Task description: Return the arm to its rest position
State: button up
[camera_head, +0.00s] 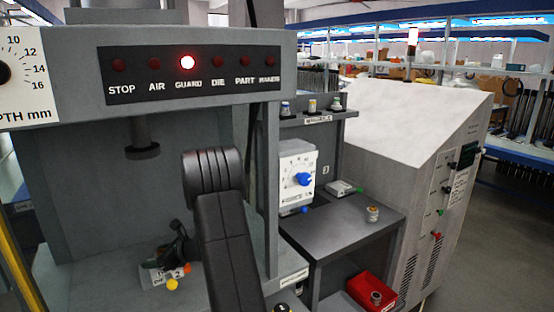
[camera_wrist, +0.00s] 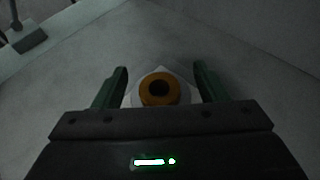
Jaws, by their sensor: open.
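My gripper (camera_wrist: 161,76) shows in the wrist view with its two dark green fingers spread apart. An orange ring-shaped part (camera_wrist: 158,101) with a dark hole lies in view between the fingers. Gaps show on both sides, so the fingers do not touch it. A pale angular piece (camera_wrist: 134,98) shows around the ring.
The press panel (camera_head: 190,76) has its GUARD lamp lit red. To the right are a dark side table (camera_head: 345,232), a red bin (camera_head: 366,287) and a grey cabinet (camera_head: 395,150).

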notch_tip(320, 180, up, 4)
jog(key=shift+d, duration=0.15)
dwell(0.3)
